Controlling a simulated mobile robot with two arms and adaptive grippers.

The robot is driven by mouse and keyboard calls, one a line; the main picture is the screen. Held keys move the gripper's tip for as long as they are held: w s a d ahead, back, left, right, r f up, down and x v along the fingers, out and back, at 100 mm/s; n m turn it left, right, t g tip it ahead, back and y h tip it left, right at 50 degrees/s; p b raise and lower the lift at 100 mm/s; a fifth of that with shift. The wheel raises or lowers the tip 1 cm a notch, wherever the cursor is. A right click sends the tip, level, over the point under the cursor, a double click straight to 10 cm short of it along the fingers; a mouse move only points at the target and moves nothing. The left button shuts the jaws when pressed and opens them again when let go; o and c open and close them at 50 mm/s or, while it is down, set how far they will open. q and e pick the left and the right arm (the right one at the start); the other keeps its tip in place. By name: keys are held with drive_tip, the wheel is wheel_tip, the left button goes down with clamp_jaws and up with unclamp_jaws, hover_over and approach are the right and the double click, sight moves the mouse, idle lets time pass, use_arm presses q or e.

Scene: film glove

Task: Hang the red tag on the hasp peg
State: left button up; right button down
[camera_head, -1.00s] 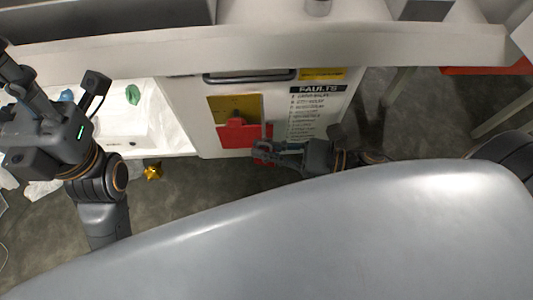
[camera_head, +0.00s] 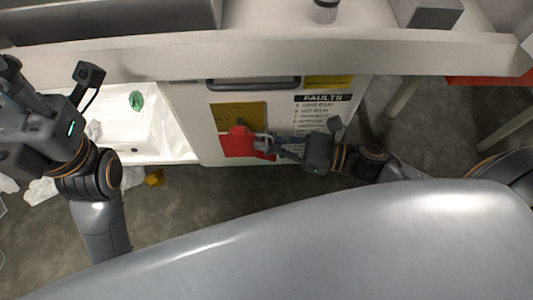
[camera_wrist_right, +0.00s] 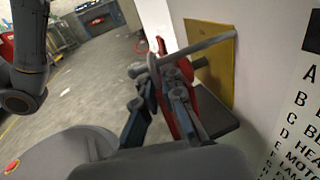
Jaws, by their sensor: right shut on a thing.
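The red tag (camera_wrist_right: 182,112) is between the fingers of my right gripper (camera_wrist_right: 166,80), largely hidden by them in the right wrist view. In the head view my right gripper (camera_head: 264,143) is shut on it at the right side of a red piece (camera_head: 236,145) below the yellow plate (camera_head: 228,112) on the white cabinet front. A grey rod (camera_wrist_right: 205,44), seemingly the hasp peg, crosses above the fingertips in the wrist view; I cannot tell whether the tag is around it. My left gripper (camera_head: 12,75) is at the far left; its fingers are unclear.
A FAULTS list (camera_head: 322,112) is right of the yellow plate, and a dark handle (camera_head: 253,83) is above it. A white tray (camera_head: 160,138) with a green lump (camera_head: 136,100) stands at left. A counter ledge (camera_head: 300,55) overhangs the cabinet front.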

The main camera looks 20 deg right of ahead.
drive_tip(key=shift+w+d+r, duration=0.15)
drive_tip(key=shift+w, duration=0.2)
drive_tip(key=c, duration=1.4)
unclamp_jaws()
drive_tip(key=shift+s, duration=0.2)
drive_tip(key=shift+f, duration=0.2)
drive_tip(key=v, duration=1.2)
drive_tip(key=shift+s+a+r, duration=0.1)
drive_tip(key=shift+s+a, duration=0.05)
drive_tip(key=shift+a, duration=0.05)
